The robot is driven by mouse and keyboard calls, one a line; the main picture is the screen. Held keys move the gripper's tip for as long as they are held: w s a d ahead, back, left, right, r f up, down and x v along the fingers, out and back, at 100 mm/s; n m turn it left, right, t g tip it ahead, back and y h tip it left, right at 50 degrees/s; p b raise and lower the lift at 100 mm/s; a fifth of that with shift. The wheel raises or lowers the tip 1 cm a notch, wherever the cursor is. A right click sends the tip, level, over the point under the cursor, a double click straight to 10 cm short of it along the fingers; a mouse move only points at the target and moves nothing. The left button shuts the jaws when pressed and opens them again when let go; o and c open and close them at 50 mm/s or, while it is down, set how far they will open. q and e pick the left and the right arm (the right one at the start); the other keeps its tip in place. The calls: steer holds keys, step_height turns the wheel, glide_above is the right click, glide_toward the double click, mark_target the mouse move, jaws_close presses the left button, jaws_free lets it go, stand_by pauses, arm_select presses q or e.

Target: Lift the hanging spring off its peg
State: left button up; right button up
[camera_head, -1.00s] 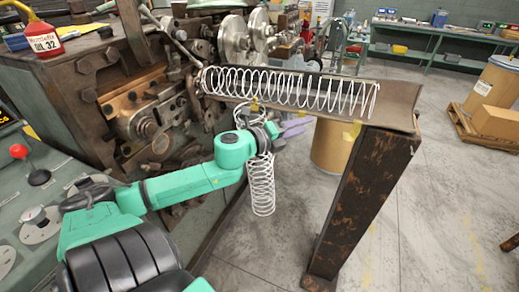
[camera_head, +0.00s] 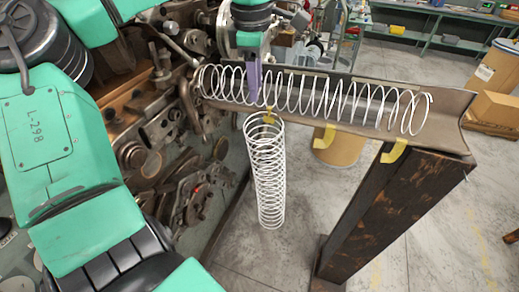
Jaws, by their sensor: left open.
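The hanging spring (camera_head: 269,180) is a white wire coil. It hangs upright below the front edge of the trough, its top at a yellow peg (camera_head: 269,117). My left gripper (camera_head: 253,98) points down from the top of the view, with purple fingers above the peg and the spring's top. It is open and holds nothing that I can see. One finger hides most of the other. The fingers overlap the coils of the spring in the trough in this view; I cannot tell whether they touch. My right gripper is not in view.
A long white spring (camera_head: 345,100) lies in the metal trough (camera_head: 445,125). Two more yellow pegs, a middle one (camera_head: 323,138) and a right one (camera_head: 394,152), are empty. A rusty post (camera_head: 395,205) supports the trough's right end. The coiling machine (camera_head: 135,155) stands close at left.

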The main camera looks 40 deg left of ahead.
mark_target(264, 129)
arm_select(q)
steer(key=f+p, duration=0.1)
steer(key=f, duration=0.3)
steer(key=d+f+p, duration=0.1)
steer(key=f, duration=0.3)
steer(key=w+f+p, duration=0.1)
steer(key=f+p, duration=0.1)
steer(key=f, duration=0.1)
steer(key=shift+d+f, duration=0.2)
steer(key=shift+f, duration=0.2)
steer(key=shift+d+f, duration=0.1)
steer(key=shift+f, duration=0.2)
steer(key=shift+d, duration=0.2)
steer(key=shift+a+f, duration=0.1)
steer(key=shift+a, duration=0.05)
jaws_close()
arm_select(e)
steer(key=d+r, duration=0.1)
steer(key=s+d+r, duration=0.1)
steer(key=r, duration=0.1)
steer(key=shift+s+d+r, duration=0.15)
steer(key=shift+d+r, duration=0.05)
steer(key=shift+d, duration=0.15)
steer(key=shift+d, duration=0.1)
